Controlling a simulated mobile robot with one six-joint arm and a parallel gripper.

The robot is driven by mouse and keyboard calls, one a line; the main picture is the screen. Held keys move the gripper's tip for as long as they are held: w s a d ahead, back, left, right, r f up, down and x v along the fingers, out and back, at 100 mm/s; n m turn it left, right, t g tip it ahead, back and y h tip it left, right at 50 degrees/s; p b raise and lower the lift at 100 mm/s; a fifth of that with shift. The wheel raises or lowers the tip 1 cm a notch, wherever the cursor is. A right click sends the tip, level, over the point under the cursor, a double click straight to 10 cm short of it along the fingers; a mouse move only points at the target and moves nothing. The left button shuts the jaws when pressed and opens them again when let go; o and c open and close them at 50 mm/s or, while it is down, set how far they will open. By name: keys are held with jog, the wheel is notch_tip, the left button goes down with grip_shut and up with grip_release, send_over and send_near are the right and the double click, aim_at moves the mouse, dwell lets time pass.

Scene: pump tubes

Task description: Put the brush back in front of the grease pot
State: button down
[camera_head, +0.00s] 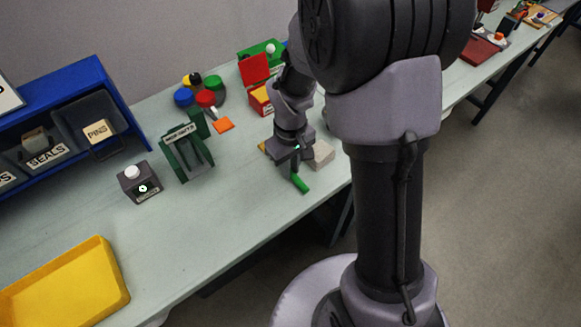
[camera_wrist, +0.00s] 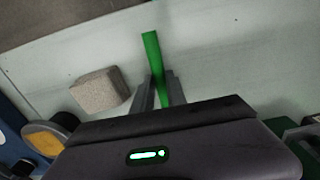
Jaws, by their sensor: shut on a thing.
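The brush shows as a green handle (camera_head: 301,183) below my gripper (camera_head: 291,165) in the head view, over the front part of the table. In the wrist view the green handle (camera_wrist: 152,52) passes between the two fingers of my gripper (camera_wrist: 160,92), which is shut on it. The brush's other end is hidden by my gripper. I cannot tell whether it touches the table. A blue thing with a yellow round top (camera_wrist: 43,140) at the lower left of the wrist view may be the grease pot. My arm covers that area in the head view.
A beige block (camera_head: 322,154) stands just right of my gripper; it also shows in the wrist view (camera_wrist: 100,91). A green rack (camera_head: 187,155), a dark box with a white knob (camera_head: 140,184) and a yellow tray (camera_head: 75,285) are to the left. The front table between is clear.

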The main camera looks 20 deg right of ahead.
jog(key=c, duration=1.3)
grip_release()
jog(key=shift+f, duration=0.1)
jog(key=shift+c, duration=0.2)
jog(key=shift+r, duration=0.35)
notch_tip(320, 180, up, 11)
jog(key=p, duration=0.5)
jog(key=s+a+r+m+t+y, duration=0.1)
jog(key=s+a+r+m+t, duration=0.1)
jog(key=s+r, duration=0.6)
jog(key=s+a+r+m+t+y, duration=0.1)
jog(key=s+a+r+m+t, duration=0.2)
jog(key=s+r+m, duration=0.3)
jog(key=shift+s+r+t, duration=0.4)
jog(key=shift+s+r, duration=0.45)
jog(key=shift+s, duration=0.1)
